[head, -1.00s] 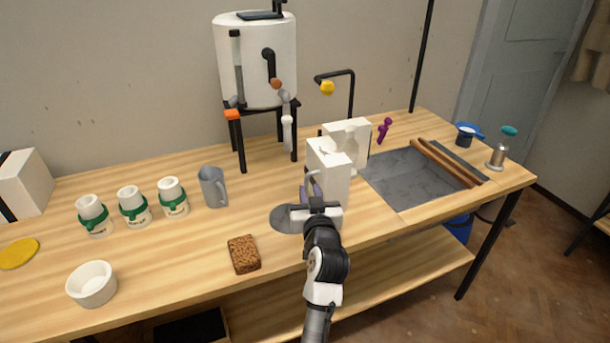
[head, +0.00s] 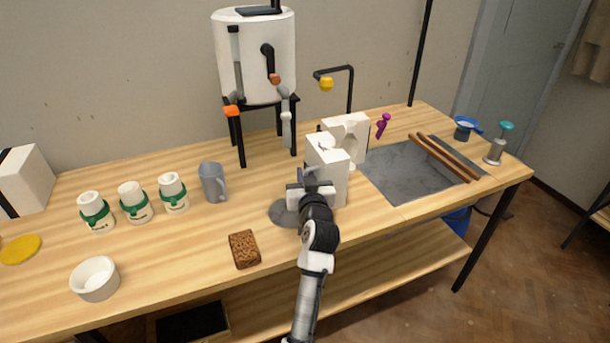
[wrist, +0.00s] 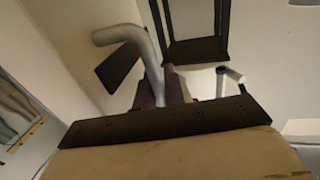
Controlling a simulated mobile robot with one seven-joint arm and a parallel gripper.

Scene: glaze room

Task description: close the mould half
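The white plaster mould stands on the bench as two upright halves. The near half (head: 338,183) is in front, and the far half (head: 357,126) stands behind it with part of its hollow showing. The halves are apart at their right side; whether they touch elsewhere is hidden. My gripper (head: 311,181) is at the near half's left front face. The wrist view shows a bent grey handle (wrist: 140,42) rising by the dark fingers of my gripper (wrist: 165,90). The fingertips overlap the handle's foot, so their grip is unclear.
A grey disc (head: 281,213) lies left of the gripper, with a brown sponge (head: 244,249) in front and a grey jug (head: 213,183) behind. A white tank (head: 255,60) on a black stand is at the back. A grey slab (head: 405,178) with wooden rods lies right.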

